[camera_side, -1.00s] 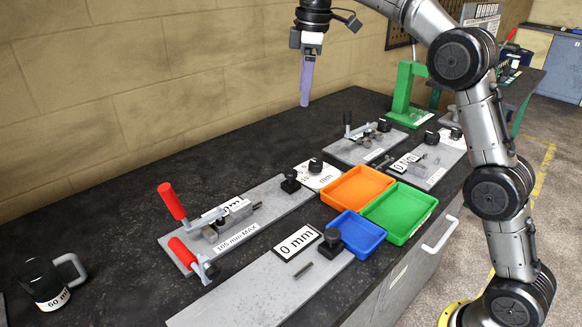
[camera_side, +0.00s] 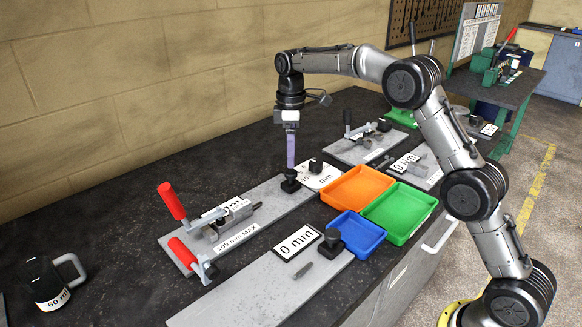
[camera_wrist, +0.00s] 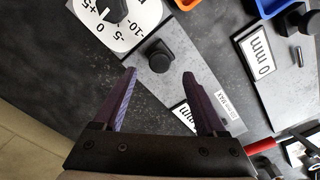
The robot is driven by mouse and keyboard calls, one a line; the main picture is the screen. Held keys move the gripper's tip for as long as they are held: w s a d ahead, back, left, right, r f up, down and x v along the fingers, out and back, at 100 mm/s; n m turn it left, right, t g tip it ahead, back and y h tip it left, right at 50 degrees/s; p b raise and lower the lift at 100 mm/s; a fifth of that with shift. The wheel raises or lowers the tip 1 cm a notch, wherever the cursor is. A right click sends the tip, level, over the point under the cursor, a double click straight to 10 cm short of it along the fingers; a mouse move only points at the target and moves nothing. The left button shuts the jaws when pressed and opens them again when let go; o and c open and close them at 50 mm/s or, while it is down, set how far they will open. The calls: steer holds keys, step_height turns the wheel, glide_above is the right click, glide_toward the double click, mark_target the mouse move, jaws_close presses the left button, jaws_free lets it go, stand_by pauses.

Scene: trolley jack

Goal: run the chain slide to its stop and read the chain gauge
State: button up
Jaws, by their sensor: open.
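My gripper (camera_side: 291,166) points down with its two purple fingers just above a black knob (camera_side: 290,183) at the far end of a grey plate marked "105 mm MAX" (camera_side: 190,262). In the wrist view the open fingers (camera_wrist: 158,74) stand apart, and the knob (camera_wrist: 157,56) shows between and just beyond their tips. Contact cannot be told. A white dial (camera_wrist: 140,28) with a black pointer knob lies beside it, marked +5, 0, -5, -10. A nearer plate carries a "0 mm" sign (camera_side: 297,243) and another black knob (camera_side: 331,243). Which piece is the chain slide is not labelled.
Red-handled clamps (camera_side: 172,200) stand at the plate's left end. Orange (camera_side: 352,203), green (camera_side: 420,225) and blue (camera_side: 374,238) trays are to the right. A black mug (camera_side: 45,283) is at the far left. More fixtures (camera_side: 362,148) stand behind. Dark bench beyond the plate is clear.

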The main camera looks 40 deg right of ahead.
mark_target(291, 172)
steer(key=shift+f, duration=2.55)
jaws_close()
steer(key=shift+r, duration=0.1)
